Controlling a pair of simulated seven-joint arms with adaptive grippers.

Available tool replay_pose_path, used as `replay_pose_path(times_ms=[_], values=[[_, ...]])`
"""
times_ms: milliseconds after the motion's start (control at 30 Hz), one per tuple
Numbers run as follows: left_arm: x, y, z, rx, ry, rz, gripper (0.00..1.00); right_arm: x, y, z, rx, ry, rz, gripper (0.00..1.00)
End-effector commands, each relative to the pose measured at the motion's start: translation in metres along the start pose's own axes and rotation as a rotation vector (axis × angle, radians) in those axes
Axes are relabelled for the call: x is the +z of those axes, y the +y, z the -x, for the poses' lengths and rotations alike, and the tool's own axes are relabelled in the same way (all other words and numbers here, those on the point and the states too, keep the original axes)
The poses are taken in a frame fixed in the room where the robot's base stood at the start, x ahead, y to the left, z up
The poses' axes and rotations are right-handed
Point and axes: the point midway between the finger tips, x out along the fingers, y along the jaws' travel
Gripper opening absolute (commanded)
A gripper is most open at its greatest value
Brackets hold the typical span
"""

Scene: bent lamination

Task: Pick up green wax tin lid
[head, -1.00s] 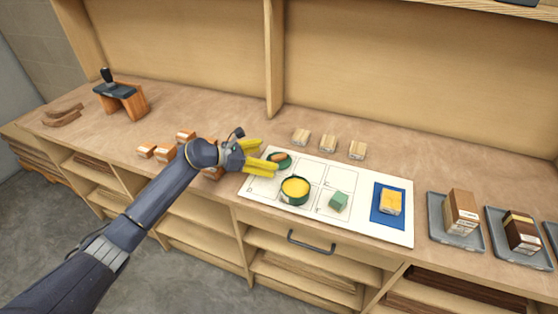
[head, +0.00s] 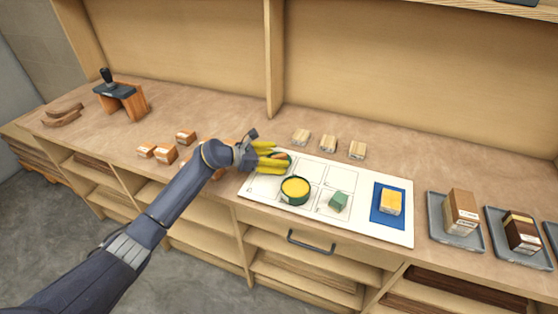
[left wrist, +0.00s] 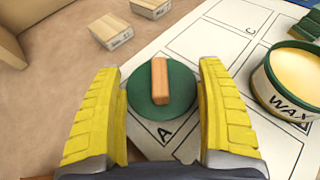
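The green wax tin lid (left wrist: 181,92) is a flat round disc with an orange-brown wooden bar handle (left wrist: 160,80) across its top. It lies at the corner of the white board, near a printed letter A, and is partly hidden by my gripper in the head view (head: 288,157). My left gripper (head: 285,161) is open, with its yellow fingers on either side of the lid; in the left wrist view (left wrist: 161,110) nothing is clamped between them. The open wax tin (head: 295,190), green with yellow wax, stands nearby on the board. My right gripper is not seen.
The white board (head: 268,188) also carries a green block (head: 338,201) and a yellow block (head: 390,202) on a blue pad. Small wooden blocks (head: 328,144) stand behind it and others (head: 165,154) to the left. Grey trays (head: 434,225) with larger blocks are at right.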

Motion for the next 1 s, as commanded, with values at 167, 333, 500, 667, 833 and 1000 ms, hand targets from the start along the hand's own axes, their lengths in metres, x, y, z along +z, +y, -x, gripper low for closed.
replay_pose_path(times_ms=[167,333,500,667,833,1000], values=[[0.000,0.000,0.000,0.000,0.000,0.000,0.49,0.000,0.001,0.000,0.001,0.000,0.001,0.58],[0.000,0.000,0.000,0.000,0.000,0.000,0.44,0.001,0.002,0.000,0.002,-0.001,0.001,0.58],[0.000,0.000,0.000,0.000,0.001,0.000,0.44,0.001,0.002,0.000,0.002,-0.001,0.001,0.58],[0.007,0.000,0.003,0.000,0.000,-0.003,0.44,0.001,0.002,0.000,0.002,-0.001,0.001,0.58],[0.025,0.001,0.011,0.001,-0.001,-0.004,0.44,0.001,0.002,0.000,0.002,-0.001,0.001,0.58],[0.055,0.001,0.023,0.002,-0.001,-0.008,0.44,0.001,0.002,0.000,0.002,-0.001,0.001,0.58]])
